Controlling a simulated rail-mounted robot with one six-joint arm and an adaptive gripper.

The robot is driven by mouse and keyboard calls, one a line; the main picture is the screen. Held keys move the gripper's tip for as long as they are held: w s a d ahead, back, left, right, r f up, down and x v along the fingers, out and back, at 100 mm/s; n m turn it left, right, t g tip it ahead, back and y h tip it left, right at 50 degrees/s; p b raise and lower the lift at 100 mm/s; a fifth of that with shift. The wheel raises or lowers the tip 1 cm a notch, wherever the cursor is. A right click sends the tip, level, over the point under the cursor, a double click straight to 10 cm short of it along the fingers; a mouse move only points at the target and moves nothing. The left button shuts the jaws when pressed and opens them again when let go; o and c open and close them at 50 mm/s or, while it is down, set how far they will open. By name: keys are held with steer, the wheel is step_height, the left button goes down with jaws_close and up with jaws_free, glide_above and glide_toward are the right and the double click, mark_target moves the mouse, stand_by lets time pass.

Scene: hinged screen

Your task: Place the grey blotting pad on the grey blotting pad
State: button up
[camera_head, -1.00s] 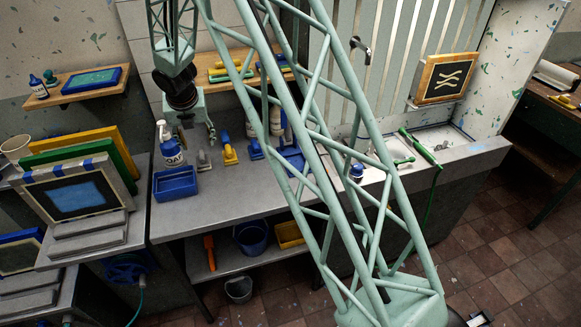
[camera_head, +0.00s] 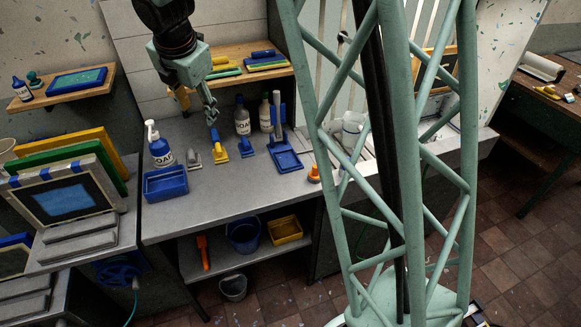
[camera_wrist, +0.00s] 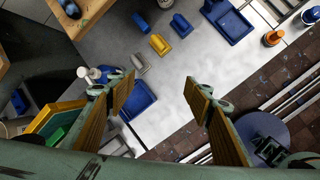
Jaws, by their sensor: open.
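Grey blotting pads lie stacked on the left ledge in the head view. An upper grey pad (camera_head: 82,226) rests above a lower grey pad (camera_head: 78,247), in front of a framed screen (camera_head: 66,198) with a blue panel. More grey pads (camera_head: 22,283) are stacked lower at the far left. My gripper (camera_head: 212,115) hangs above the counter, right of the pads and well apart from them. In the wrist view my gripper (camera_wrist: 160,84) has its fingers wide apart with nothing between them. I cannot make out the pads clearly in the wrist view.
The grey counter (camera_head: 220,205) holds a blue bin (camera_head: 166,184), a soap bottle (camera_head: 159,147), a yellow scraper (camera_head: 219,150) and a blue dustpan (camera_head: 286,158). Green and yellow frames stand behind the screen. A wooden shelf (camera_head: 82,91) is above. My lattice arm hides much of the right side.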

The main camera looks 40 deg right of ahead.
steer(key=s+d+r+m, duration=0.1)
steer(key=s+r+m, duration=0.55)
steer(key=s, duration=0.55)
steer(key=s+r+m, duration=0.6)
steer(key=s+r, duration=0.1)
steer(key=s, duration=0.6)
steer(key=s+a+m+y, duration=0.1)
steer(key=s+a+m, duration=0.2)
steer(key=s+m, duration=0.7)
steer(key=s, duration=1.4)
steer(key=shift+r+m+y, duration=0.3)
steer(key=shift+r+m, duration=0.05)
steer(key=shift+r, duration=0.05)
steer(key=shift+w+r, duration=0.1)
steer(key=shift+w, duration=0.1)
